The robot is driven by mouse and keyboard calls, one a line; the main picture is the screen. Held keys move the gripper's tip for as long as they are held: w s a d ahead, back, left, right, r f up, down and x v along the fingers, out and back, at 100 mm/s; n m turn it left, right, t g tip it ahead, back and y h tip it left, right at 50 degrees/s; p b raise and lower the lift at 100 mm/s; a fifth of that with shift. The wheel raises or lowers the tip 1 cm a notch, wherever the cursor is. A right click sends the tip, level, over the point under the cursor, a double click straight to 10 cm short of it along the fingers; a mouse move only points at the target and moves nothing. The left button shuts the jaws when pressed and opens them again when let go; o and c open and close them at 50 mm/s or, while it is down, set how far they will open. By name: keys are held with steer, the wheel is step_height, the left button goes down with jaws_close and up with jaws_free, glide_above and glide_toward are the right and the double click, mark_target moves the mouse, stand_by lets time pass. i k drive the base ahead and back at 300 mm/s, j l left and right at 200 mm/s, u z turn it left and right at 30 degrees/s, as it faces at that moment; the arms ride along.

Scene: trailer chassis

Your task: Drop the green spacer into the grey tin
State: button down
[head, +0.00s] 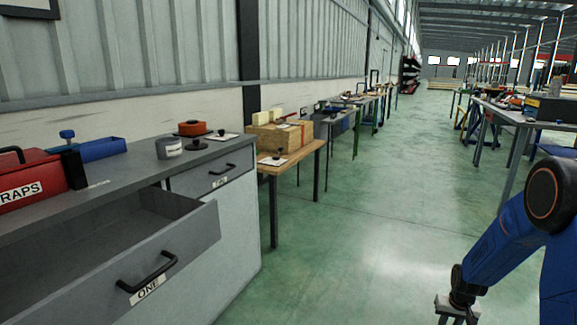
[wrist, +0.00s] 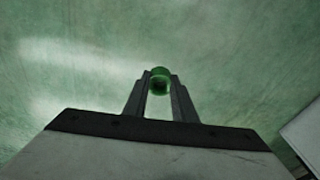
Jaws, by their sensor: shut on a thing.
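The green spacer (wrist: 160,72) is a small ring held between the fingertips of my gripper (wrist: 158,84) in the wrist view, with green floor behind it. In the head view my gripper (head: 449,312) is low at the bottom right, over the floor and cut by the frame edge. The spacer cannot be made out there. A small grey tin with a pale label (head: 169,148) stands on the grey workbench (head: 120,172) at the left. My gripper is far to the right of it and lower in the picture. The tin's inside cannot be seen.
The bench's drawer marked ONE (head: 150,262) is pulled open. A wooden table (head: 290,162) with a box stands behind. The floor (head: 345,240) between bench and arm is clear.

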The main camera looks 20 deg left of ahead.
mark_target(173, 153)
steer(key=i, duration=1.45)
steer(key=i+u, duration=0.35)
steer(key=i+l+u, duration=0.3)
steer(key=i, duration=0.2)
steer(key=u, duration=1.5)
